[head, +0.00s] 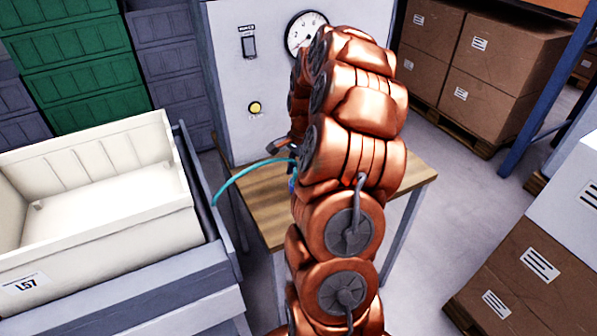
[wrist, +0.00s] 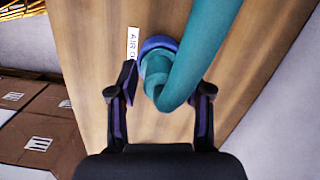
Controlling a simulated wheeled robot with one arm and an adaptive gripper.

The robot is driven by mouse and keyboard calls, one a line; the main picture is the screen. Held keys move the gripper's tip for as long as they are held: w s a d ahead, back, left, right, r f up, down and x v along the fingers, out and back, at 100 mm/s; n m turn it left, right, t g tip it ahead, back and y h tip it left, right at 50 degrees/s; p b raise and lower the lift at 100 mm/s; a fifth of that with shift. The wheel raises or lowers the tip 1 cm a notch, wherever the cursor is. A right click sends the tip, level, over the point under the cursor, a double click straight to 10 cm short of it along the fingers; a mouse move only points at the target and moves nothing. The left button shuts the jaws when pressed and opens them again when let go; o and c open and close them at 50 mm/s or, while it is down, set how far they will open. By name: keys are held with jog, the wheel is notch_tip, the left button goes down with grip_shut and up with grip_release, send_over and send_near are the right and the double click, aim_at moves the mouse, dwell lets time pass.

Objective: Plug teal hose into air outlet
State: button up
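The teal hose (head: 240,172) arcs from beside the cream bin toward my arm in the head view; its near-arm end is hidden there. In the wrist view the hose (wrist: 207,50) curves down to an end at a blue round collar (wrist: 158,43) on the wood, beside a white label reading "AIR O", partly hidden. The collar appears to be the air outlet. The hose end looks seated at it, but how deep I cannot tell. My gripper (wrist: 166,90) is open, with a finger on each side of the hose end and gaps visible between.
The wooden table (head: 258,215) stands below my arm. A cream bin (head: 100,190) is at left, and a grey panel (head: 235,100) with a gauge (head: 303,32) stands behind. Cardboard boxes (head: 520,60) stand at right. Open floor (head: 440,200) lies right of the table.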

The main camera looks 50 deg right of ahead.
jog(key=shift+o, duration=0.6)
jog(key=shift+r, duration=0.1)
notch_tip(320, 180, up, 12)
jog(key=d, duration=0.1)
jog(key=shift+s+d, duration=0.15)
jog(key=shift+d, duration=0.05)
dwell(0.4)
